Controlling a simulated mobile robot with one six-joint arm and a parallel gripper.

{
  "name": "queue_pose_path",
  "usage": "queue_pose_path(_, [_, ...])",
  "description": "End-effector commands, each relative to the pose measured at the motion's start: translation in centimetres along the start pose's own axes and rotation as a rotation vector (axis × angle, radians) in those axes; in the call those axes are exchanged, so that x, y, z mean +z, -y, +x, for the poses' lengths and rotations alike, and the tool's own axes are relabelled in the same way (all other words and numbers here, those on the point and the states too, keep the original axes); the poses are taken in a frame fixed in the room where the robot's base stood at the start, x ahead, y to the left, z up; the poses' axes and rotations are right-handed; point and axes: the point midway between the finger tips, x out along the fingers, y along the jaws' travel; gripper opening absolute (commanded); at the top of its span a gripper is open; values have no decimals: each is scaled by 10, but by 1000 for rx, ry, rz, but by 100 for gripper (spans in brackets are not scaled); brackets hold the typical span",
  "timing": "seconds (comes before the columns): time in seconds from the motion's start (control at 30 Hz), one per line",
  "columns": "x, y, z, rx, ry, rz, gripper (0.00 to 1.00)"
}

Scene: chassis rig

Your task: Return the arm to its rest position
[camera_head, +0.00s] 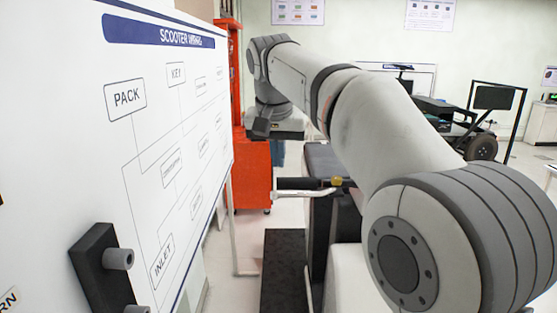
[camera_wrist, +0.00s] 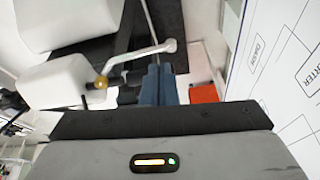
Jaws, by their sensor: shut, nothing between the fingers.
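My arm (camera_head: 380,130) reaches from the lower right of the head view up and away, then bends down at its far wrist. My gripper (camera_head: 278,152) hangs below that wrist, small and partly hidden by the wrist plate. In the wrist view, my gripper's two blue fingers (camera_wrist: 158,72) stand side by side above the dark gripper body, shut with nothing seen between them. They appear over the scooter's handlebar area; I cannot tell how far above it they are.
A white wiring board (camera_head: 165,120) stands close on the left, with a black bracket (camera_head: 98,262) in front. A red cabinet (camera_head: 254,170) stands behind my wrist. A handlebar (camera_head: 305,184) and a black mat (camera_head: 285,255) lie below the arm. A cart (camera_head: 455,115) is at the right.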

Motion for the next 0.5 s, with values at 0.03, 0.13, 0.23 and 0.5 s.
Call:
queue_pose_path(0.03, [0,0,0,0,0,0,0])
queue_pose_path(0.13, [0,-1,0,0,0,0,0])
queue_pose_path(0.23, [5,-8,2,0,3,-5,0])
queue_pose_path(0.5, [69,-76,35,-12,23,-58,0])
